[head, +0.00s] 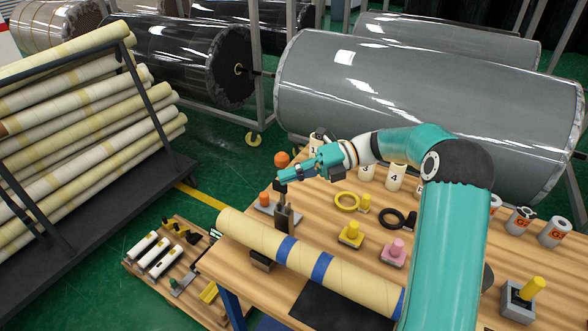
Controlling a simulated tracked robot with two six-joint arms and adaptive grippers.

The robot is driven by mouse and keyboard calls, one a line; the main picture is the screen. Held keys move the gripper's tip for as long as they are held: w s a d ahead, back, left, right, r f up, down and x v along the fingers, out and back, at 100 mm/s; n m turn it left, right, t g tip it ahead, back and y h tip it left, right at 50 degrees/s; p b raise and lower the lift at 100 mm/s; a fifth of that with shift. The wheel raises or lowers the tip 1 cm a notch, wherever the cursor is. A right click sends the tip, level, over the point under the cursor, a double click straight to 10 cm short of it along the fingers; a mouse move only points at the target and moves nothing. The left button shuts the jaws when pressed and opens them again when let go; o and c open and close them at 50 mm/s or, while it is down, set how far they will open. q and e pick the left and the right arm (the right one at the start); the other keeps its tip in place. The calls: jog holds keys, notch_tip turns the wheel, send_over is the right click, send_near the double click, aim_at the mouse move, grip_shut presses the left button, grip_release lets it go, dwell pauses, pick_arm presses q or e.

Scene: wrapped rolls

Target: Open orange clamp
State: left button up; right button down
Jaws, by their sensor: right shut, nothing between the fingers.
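A small orange knob (264,198) stands on a grey base at the far left corner of the wooden table. A second orange piece (282,159) shows just behind my right gripper; I cannot tell whether it belongs to the same clamp. My right gripper (281,181) reaches in from the right, shut and empty, above and right of the orange knob. A dark metal post (285,214) stands below it, by the far side of the cream roll (310,262) with blue bands. Whether the clamp is open is too small to tell. My left gripper is not in view.
A yellow clamp (351,235), a pink clamp (394,251), a yellow ring (346,201) and a black ring (392,218) lie on the table (300,225). Numbered white cans (395,178) line its back. A pallet of tools (160,250) and a roll rack (85,140) are left.

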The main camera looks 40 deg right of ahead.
jog(key=f+b+v, duration=0.1)
jog(key=b+v, duration=0.1)
jog(key=v, duration=0.7)
jog(key=shift+s+d+f, duration=0.35)
jog(key=shift+s+f, duration=0.05)
jog(key=shift+f, duration=0.3)
